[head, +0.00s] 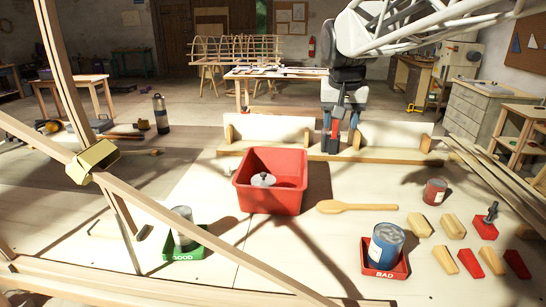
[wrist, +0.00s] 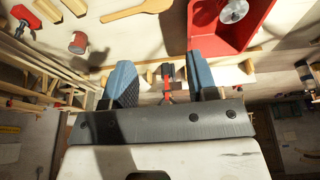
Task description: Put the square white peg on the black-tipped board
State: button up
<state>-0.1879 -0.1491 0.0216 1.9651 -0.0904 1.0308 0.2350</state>
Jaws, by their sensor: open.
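I cannot make out a square white peg or a black-tipped board in either view. My gripper (head: 338,122) hangs over the back of the table, pointing down, between two pale upright panels (head: 270,129) (head: 392,135). In the wrist view its blue fingers are spread apart (wrist: 161,82). A small red and black item (wrist: 168,76) shows in the gap between the fingers; I cannot tell whether it touches them. A low wooden rail (head: 290,155) runs along the table below the panels.
A red bin (head: 270,200) holds a round metal object. A grey can (head: 182,226) stands in the green GOOD tray, a blue can (head: 385,247) in the red BAD tray. A wooden spoon (head: 355,207), red can (head: 435,191) and several blocks lie right. Wooden laths (head: 190,213) cross the left.

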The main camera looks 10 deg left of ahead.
jog(key=w+a, duration=0.8)
jog(key=w, duration=0.4)
jog(key=t, duration=0.1)
send_over(228, 166)
jog(key=s, duration=0.3)
notch_tip(228, 166, down, 13)
notch_tip(228, 166, down, 19)
jog(key=shift+a, duration=0.1)
jog(key=shift+x, duration=1.25)
jog(key=shift+w+f, duration=0.1)
